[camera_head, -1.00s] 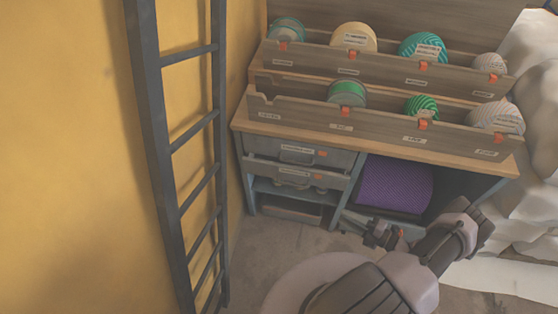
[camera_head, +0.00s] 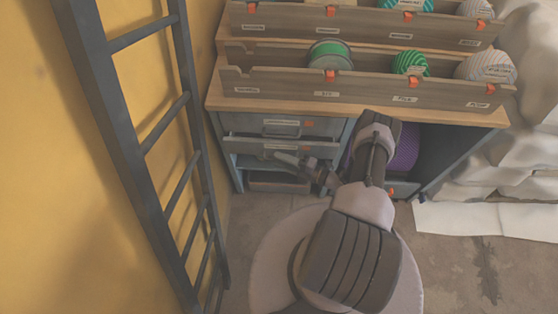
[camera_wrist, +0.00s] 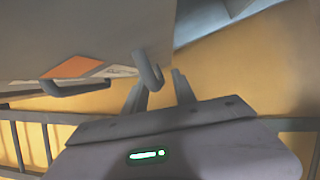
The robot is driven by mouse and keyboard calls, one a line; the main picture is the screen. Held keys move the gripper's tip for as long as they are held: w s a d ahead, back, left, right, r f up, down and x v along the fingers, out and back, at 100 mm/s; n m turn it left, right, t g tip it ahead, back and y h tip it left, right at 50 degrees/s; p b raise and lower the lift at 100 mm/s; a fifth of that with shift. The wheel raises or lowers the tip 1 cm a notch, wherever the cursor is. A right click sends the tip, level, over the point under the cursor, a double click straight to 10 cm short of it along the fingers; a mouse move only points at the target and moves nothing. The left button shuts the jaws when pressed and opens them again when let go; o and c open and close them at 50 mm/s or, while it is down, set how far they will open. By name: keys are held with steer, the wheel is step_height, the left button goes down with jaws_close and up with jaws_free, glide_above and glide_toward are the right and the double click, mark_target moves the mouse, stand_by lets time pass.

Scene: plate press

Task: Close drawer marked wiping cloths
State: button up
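The cabinet has a top drawer (camera_head: 290,125) and a second drawer (camera_head: 262,146) below it, each grey-blue with a pull handle and a small label. The label words are too small to read, so I cannot tell which is the wiping cloths drawer. The second drawer's front appears to stand out a little from the cabinet. My gripper (camera_head: 298,165) is just below and in front of its right part.
A dark ladder (camera_head: 120,140) leans along the yellow wall at left. Wooden bins (camera_head: 365,92) with twine rolls sit on the cabinet. A purple roll (camera_head: 405,148) lies in the right compartment, partly behind my arm. Floor (camera_head: 465,255) is free at right.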

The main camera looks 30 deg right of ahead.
steer(key=shift+w+a, duration=0.3)
steer(key=shift+w, duration=0.15)
steer(key=shift+c, duration=0.4)
jaws_close()
stand_by(0.8)
